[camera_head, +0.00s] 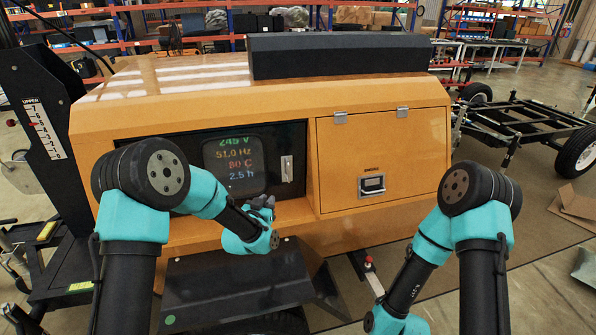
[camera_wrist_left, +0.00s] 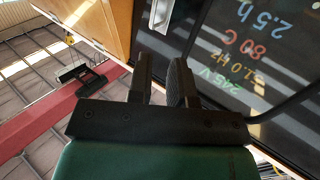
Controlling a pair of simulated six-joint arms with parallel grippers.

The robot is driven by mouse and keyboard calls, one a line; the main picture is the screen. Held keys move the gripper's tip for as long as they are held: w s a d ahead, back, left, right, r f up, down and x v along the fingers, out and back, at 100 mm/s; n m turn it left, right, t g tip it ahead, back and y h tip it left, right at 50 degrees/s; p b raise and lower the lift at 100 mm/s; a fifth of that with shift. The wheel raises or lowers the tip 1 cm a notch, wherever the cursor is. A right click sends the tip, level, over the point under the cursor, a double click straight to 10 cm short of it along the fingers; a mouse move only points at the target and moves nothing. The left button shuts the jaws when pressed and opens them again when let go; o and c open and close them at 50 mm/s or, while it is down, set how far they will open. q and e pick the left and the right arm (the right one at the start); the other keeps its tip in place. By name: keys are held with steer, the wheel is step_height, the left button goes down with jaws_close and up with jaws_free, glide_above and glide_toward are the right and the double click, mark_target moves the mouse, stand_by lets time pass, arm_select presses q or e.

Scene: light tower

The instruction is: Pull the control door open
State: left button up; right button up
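The control door (camera_head: 299,140) is a dark glazed panel set in the orange cabinet's left half and looks shut. A screen with coloured readings (camera_head: 235,165) shows through it. Its pale upright handle (camera_head: 286,168) is on the door's right side; it also shows at the top of the left wrist view (camera_wrist_left: 160,14). My left gripper (camera_head: 264,202) is just below and left of the handle, apart from it. In the left wrist view its fingers (camera_wrist_left: 163,75) stand apart with nothing between them. My right gripper is hidden below the frame's bottom edge.
A dark sloped fender (camera_head: 240,280) lies below the left arm. A black trailer frame (camera_head: 525,120) stands at the right.

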mark_target(289, 180)
arm_select(q)
steer(key=shift+w+d+r+t, duration=0.3)
steer(key=shift+d+r, duration=0.25)
steer(key=shift+r, duration=0.2)
steer(key=shift+w, duration=0.1)
steer(key=x, duration=1.7)
steer(key=shift+d, duration=0.2)
jaws_close()
